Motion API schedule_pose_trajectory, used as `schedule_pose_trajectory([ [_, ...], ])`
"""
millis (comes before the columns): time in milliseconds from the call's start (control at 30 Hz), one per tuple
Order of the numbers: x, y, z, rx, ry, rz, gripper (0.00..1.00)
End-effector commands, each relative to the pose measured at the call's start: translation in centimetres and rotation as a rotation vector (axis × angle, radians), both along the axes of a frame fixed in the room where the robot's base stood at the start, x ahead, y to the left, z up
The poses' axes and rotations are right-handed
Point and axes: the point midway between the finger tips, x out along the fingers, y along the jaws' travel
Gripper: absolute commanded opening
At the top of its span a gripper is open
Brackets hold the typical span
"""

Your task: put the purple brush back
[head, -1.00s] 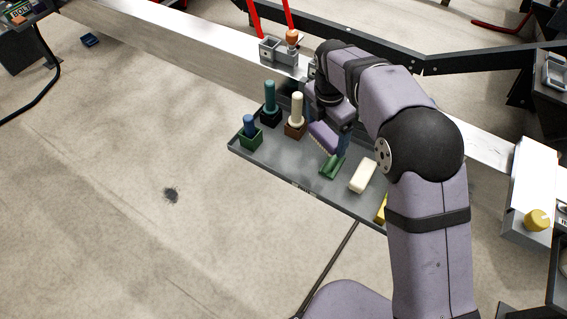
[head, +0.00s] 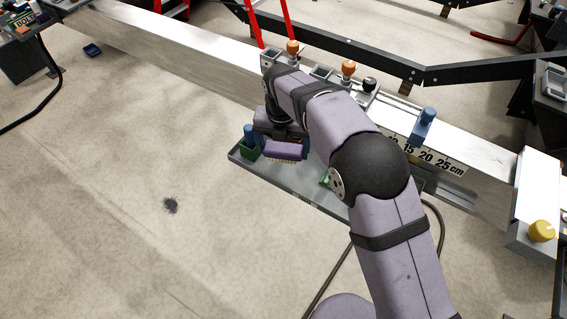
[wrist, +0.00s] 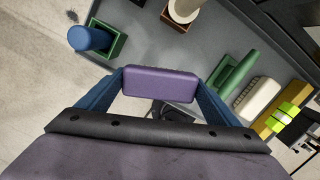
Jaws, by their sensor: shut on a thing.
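The purple brush (head: 284,150) is held by my gripper (head: 282,143) above the left part of the grey tray (head: 240,159). In the wrist view the purple brush (wrist: 160,84) lies crosswise between the two blue fingers of my gripper (wrist: 160,86), which are shut on its ends. In the head view its bristles point down, and it is clear of the tray.
A blue peg in a green block (wrist: 93,40) stands at the tray's left end. A pale peg in a brown block (wrist: 183,11) stands farther along. A silver beam (head: 180,55) runs behind. Bare tray shows around the brush.

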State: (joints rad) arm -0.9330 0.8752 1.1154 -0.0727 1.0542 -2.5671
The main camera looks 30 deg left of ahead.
Motion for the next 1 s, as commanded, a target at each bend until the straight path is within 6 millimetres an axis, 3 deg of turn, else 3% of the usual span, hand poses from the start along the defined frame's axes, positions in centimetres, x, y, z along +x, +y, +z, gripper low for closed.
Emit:
schedule_pose_trajectory([
  [200, 0.0, 0.0, -2.7, -0.001, 0.001, -0.001, 0.65],
  [533, 0.0, -0.1, -3.8, -0.002, 0.001, -0.001, 0.65],
  [800, 0.0, -0.1, -6.6, -0.001, 0.001, -0.001, 0.65],
  [1000, 0.0, 0.0, -7.0, 0.001, -0.001, -0.002, 0.65],
])
